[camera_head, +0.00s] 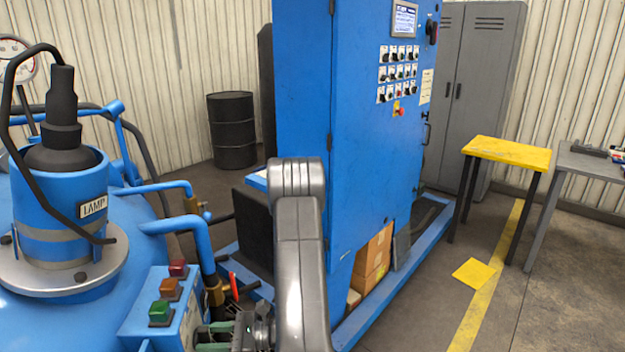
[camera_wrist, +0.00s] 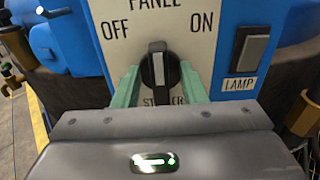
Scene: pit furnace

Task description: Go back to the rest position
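A black rotary knob (camera_wrist: 158,70) stands on a white panel plate (camera_wrist: 115,30) marked OFF at left and ON at right. Its pale pointer line is upright, between the two words. My gripper (camera_wrist: 159,78) is at the knob, with one green finger on each side of it. I cannot tell whether the fingers press on it or stand just clear. A lettered label below the knob is partly hidden. In the head view my gripper (camera_head: 213,335) shows low in the picture, beside the blue button box, and the knob is hidden.
A grey LAMP switch (camera_wrist: 249,50) is right of the knob. A blue button box (camera_head: 165,310) with red, orange and green buttons is beside my arm. A tall blue control cabinet (camera_head: 305,100) stands close behind. A yellow table (camera_head: 507,152) and open floor are at right.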

